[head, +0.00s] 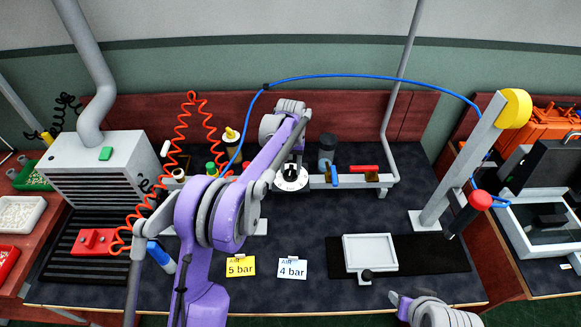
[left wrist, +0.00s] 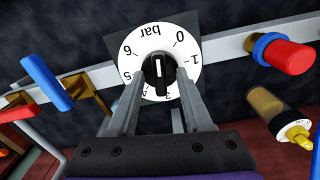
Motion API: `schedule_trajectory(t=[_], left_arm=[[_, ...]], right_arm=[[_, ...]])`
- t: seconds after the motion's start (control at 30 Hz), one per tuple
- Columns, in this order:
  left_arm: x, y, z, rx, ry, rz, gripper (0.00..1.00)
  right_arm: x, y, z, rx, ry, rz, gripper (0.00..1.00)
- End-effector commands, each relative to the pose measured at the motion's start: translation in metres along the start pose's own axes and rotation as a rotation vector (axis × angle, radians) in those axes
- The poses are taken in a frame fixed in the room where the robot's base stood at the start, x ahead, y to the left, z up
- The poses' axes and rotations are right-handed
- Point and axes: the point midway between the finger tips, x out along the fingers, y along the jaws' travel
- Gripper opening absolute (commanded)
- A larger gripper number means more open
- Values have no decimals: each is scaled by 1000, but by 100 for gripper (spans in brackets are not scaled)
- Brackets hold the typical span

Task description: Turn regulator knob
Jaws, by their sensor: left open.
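The regulator dial is a white disc (left wrist: 143,42) with the numbers 0 to 6 and "bar", upside down in the left wrist view. Its black knob (left wrist: 158,80) sits in the centre with a white line running roughly upright in that view. The dial also shows in the head view (head: 291,184) on the grey rail. My left gripper (left wrist: 162,76) is open, with one finger on each side of the knob; I cannot tell if they touch it. The fingers hide part of the lower dial. My right gripper (head: 394,298) is at the bottom edge of the head view, its jaws unclear.
A yellow "5 bar" card (head: 241,266) and a white "4 bar" card (head: 292,269) lie on the bench. The rail carries a blue lever (left wrist: 46,82) and a red-blue fitting (left wrist: 287,55). A white tray (head: 370,239) lies right. A blue hose (head: 370,76) arches overhead.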

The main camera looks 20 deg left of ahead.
Motion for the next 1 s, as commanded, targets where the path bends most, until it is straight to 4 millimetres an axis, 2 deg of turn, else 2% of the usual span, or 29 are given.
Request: schedule_trajectory(t=[0.1, 0.37, 0.77, 1.0], left_arm=[[0, 0, 0, 0, 0, 0, 48], [0, 0, 0, 0, 0, 0, 1], [-1, 0, 0, 11, 0, 0, 0], [0, 0, 0, 100, 0, 0, 0]], right_arm=[[0, 0, 0, 0, 0, 0, 50], [0, 0, 0, 0, 0, 0, 50], [0, 0, 0, 0, 0, 0, 50], [2, 0, 2, 0, -2, 0, 50]])
